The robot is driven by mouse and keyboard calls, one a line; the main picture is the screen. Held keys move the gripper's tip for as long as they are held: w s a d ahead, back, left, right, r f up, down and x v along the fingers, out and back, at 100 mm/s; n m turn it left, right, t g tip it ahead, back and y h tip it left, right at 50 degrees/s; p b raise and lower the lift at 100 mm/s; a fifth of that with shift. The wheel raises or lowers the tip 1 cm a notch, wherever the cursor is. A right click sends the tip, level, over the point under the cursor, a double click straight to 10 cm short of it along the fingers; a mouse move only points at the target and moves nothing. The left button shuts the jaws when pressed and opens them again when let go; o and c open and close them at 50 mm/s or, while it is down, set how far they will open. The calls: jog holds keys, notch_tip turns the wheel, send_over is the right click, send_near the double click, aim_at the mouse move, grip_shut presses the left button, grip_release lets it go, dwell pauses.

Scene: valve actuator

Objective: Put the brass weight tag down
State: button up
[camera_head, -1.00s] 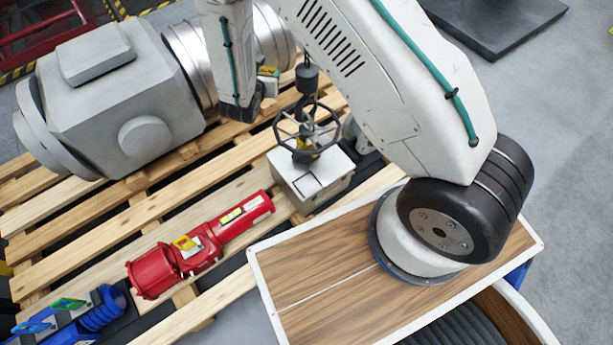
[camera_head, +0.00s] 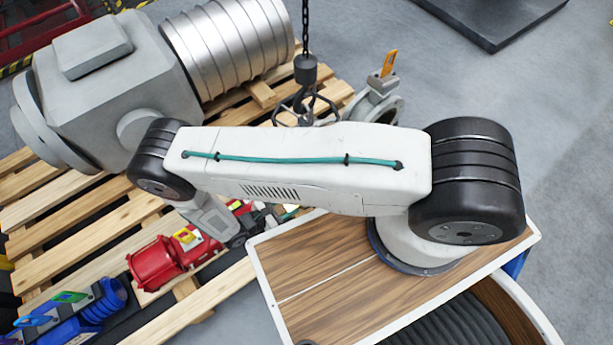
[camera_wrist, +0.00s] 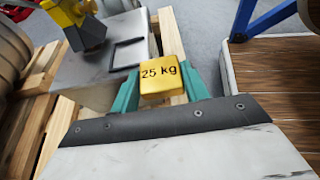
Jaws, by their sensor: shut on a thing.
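The brass weight tag (camera_wrist: 161,70) is a small gold block marked "25 kg". In the wrist view it sits between the two teal fingers of my gripper (camera_wrist: 160,84), which is shut on it. Wooden slats show beneath and beyond the tag; I cannot tell its height above them. In the head view my gripper (camera_head: 265,219) is low beside the red actuator and the wood-topped cabinet, partly hidden by my arm. I cannot make out the tag there.
The red actuator (camera_head: 155,263) lies on the wooden pallet (camera_head: 70,228). A grey box (camera_wrist: 92,78) with a square outline is at upper left in the wrist view. The wood-topped cabinet (camera_head: 300,262) is on the right. A chain hook block (camera_head: 306,68) hangs over the handwheel (camera_head: 300,105).

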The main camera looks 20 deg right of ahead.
jog(key=w+d, duration=0.3)
jog(key=w+d+f, duration=0.1)
jog(key=w+d, duration=0.2)
jog(key=d, duration=0.1)
jog(key=w+d, duration=0.4)
jog(key=shift+d+f, duration=0.15)
jog(key=shift+f, duration=0.05)
jog(key=shift+w+d+f, duration=0.1)
jog(key=shift+f, duration=1.7)
jog(key=shift+f, duration=0.15)
jog(key=o, duration=1)
jog(key=shift+o, duration=0.2)
